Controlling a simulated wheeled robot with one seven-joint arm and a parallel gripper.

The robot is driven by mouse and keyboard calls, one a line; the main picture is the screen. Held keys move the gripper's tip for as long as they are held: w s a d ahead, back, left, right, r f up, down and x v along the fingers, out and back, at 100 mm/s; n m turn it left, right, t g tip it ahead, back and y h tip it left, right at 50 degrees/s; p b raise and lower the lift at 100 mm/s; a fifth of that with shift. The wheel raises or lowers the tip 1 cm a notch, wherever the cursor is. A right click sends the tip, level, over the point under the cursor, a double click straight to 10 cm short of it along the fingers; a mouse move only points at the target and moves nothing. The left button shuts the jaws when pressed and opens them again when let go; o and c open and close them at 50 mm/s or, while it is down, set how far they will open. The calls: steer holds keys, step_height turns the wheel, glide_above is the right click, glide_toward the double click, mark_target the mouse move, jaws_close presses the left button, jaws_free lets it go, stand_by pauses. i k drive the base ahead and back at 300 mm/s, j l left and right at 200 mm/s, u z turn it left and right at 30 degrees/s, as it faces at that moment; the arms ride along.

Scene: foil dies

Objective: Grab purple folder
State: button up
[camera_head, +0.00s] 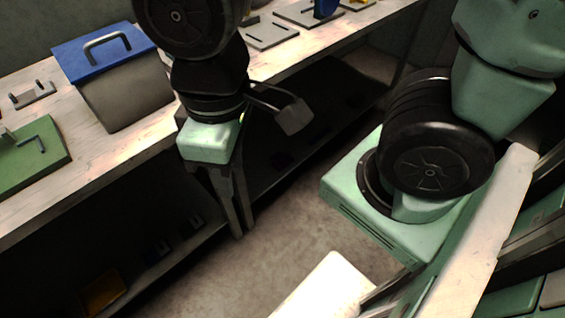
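I see no purple folder in the head view. My gripper (243,230) hangs in front of the workbench edge, pointing down, below a mint-green wrist block. Its dark fingers look close together, but the dark space behind them hides whether there is a gap. I see nothing held in it. Part of the bench and the dark shelf below are hidden behind my arm.
The wooden workbench (160,136) holds a grey box with a blue handled lid (105,58), a green handled plate (28,160), a small grey bracket (33,95) and grey plates (268,36). Bare floor (270,262) shows right of the bench.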

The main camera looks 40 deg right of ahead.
mark_target(281, 161)
steer(key=l, duration=0.75)
steer(key=i+l, duration=0.15)
steer(key=l, duration=1.3)
